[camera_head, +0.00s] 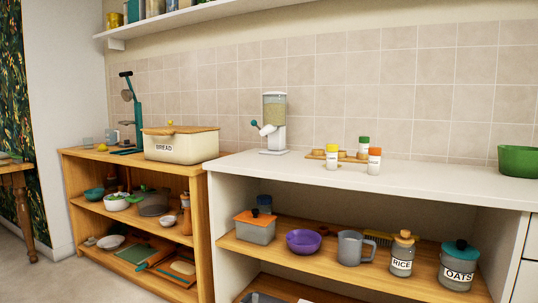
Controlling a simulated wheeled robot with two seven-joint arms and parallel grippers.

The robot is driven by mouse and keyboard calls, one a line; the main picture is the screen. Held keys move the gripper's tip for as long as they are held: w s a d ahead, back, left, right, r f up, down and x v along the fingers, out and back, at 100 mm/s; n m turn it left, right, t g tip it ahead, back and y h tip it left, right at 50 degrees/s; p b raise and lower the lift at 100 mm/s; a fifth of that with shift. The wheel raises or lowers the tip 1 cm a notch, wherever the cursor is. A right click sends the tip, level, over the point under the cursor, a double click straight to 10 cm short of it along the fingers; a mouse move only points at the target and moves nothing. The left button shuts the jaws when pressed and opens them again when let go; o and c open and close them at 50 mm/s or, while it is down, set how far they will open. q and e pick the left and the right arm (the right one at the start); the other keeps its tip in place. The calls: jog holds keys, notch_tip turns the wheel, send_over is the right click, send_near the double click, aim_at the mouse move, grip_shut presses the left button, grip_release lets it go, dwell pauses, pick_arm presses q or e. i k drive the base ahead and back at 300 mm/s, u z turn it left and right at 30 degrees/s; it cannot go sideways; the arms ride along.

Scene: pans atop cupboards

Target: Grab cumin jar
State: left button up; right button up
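Three small white spice jars stand at the middle of the white counter. One has a yellow lid (332,160), one a green lid (363,147) and one an orange lid (374,161). Their labels are too small to read, so I cannot tell which is the cumin jar. The green-lidded jar stands farther back, by a small wooden rack or board (340,154). The yellow-lidded and orange-lidded jars stand in front of it. Neither of my grippers is in view.
The counter (430,179) between is clear. A bread bin (180,148) tops the wooden unit at left. Shelves below hold a rice jar (402,256), oats jar (458,268), mug and bowls.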

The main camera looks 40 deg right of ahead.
aim_at(331, 160)
jog(key=u, duration=0.3)
jog(key=i, duration=1.3)
jog(key=z, duration=0.3)
